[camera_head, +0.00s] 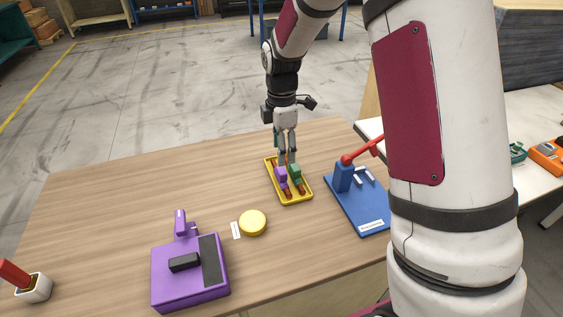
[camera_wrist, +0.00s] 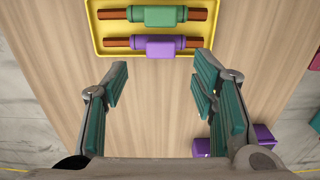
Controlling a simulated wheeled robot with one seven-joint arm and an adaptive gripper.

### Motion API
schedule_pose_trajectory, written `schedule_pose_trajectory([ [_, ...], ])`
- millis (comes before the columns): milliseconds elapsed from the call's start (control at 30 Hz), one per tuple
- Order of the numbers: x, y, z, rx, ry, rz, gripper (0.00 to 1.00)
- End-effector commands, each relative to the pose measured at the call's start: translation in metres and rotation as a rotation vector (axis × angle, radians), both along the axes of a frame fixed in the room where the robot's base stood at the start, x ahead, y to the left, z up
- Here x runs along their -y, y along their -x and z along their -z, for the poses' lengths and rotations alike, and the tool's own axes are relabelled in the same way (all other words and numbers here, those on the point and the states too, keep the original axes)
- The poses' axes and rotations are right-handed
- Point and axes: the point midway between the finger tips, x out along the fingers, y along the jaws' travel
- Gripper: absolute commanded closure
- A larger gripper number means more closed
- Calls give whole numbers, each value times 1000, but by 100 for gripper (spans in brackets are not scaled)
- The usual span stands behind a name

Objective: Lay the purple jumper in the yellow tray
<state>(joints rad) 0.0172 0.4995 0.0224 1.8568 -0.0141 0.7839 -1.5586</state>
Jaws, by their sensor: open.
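The purple jumper (camera_wrist: 160,47), a purple block with brown rod ends, lies in the yellow tray (camera_wrist: 97,38), along its near side in the wrist view. A green jumper (camera_wrist: 165,15) of the same form lies parallel to it in the tray. In the head view my gripper (camera_head: 287,161) is just above the tray's far part.
A blue base with a red lever (camera_head: 362,153) stands right of the tray. A yellow round button (camera_head: 253,222) and a purple box (camera_head: 190,274) are nearer on the wooden table. A white pot with a red handle (camera_head: 35,289) is at left. The table's left middle is clear.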

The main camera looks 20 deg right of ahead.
Motion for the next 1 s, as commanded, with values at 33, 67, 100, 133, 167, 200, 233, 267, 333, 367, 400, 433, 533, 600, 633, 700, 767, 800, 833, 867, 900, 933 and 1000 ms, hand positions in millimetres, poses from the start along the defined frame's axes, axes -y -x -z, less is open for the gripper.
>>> schedule_pose_trajectory([
  [33,0,-1,-10,3,0,0,47],
  [67,0,0,-15,3,0,0,47],
  [100,0,0,-20,1,0,0,47],
  [133,0,0,-24,2,0,0,47],
  [167,1,0,-28,2,0,0,47],
  [200,1,0,-32,1,1,0,47],
  [233,1,0,-34,1,1,0,47],
  [267,1,0,-36,1,1,0,47],
  [333,1,1,-41,3,1,7,47],
  [367,1,3,-44,5,1,16,47],
  [400,1,6,-50,11,2,34,47],
  [433,1,9,-55,16,2,54,47],
  [533,1,26,-82,50,2,161,47],
  [600,1,44,-103,79,-1,266,47],
  [633,1,53,-113,93,-5,314,47],
  [700,2,74,-132,123,-14,430,47],
  [767,2,93,-147,149,-26,527,47],
  [800,2,106,-155,165,-35,593,47],
  [833,2,116,-161,177,-43,642,47],
  [867,2,126,-167,189,-51,691,47],
  [900,3,139,-173,204,-63,756,47],
  [933,3,149,-178,215,-73,806,47],
  [1000,3,172,-186,240,-101,919,47],
])
